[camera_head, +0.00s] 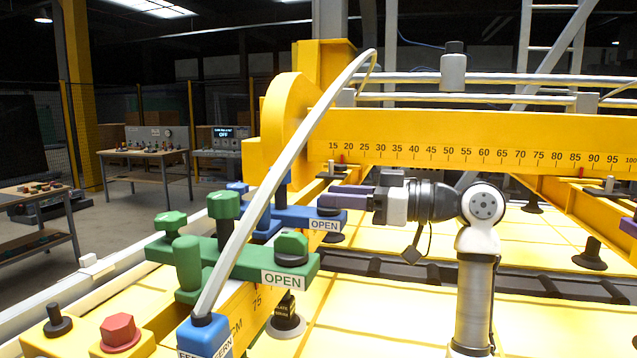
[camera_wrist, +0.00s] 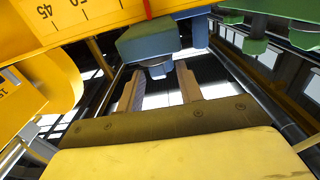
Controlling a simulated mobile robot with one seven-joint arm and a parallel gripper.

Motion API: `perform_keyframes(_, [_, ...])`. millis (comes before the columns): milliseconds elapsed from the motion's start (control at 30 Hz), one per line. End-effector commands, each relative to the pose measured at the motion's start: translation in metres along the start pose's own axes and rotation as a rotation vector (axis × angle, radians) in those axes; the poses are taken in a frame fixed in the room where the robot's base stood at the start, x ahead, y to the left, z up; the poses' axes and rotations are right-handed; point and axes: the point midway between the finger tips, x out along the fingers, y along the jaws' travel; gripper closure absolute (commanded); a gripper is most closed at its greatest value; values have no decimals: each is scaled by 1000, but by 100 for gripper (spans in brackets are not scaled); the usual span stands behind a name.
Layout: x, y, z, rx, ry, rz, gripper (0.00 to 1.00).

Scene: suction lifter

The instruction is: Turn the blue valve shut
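The blue valve (camera_head: 292,214) is in the middle of the head view, with a white OPEN label at its right end. The pale hose partly hides it. My gripper (camera_head: 332,197) comes from the right, its fingers close to the labelled end. In the wrist view the two fingers of my gripper (camera_wrist: 160,76) are apart with nothing clearly held between them. A blue block of the valve (camera_wrist: 148,40) lies just past the fingertips. I cannot tell whether they touch.
A green valve (camera_head: 210,252), also labelled OPEN, stands in front, nearer the camera. A red hexagonal knob (camera_head: 118,331) and a blue hose fitting (camera_head: 204,334) are at the lower left. A yellow beam with a number scale (camera_head: 470,142) runs behind my gripper.

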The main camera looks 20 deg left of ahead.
Motion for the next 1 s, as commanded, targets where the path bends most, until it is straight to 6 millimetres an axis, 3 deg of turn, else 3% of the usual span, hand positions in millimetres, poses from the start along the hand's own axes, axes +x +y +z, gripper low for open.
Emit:
perform_keyframes(233, [34, 0, -1, 0, 0, -1, 64])
perform_keyframes(633, [40, 0, 0, 0, 0, 0, 64])
perform_keyframes(900, [40, 0, 0, 0, 0, 0, 99])
perform_keyframes(1000, [40, 0, 0, 0, 0, 0, 100])
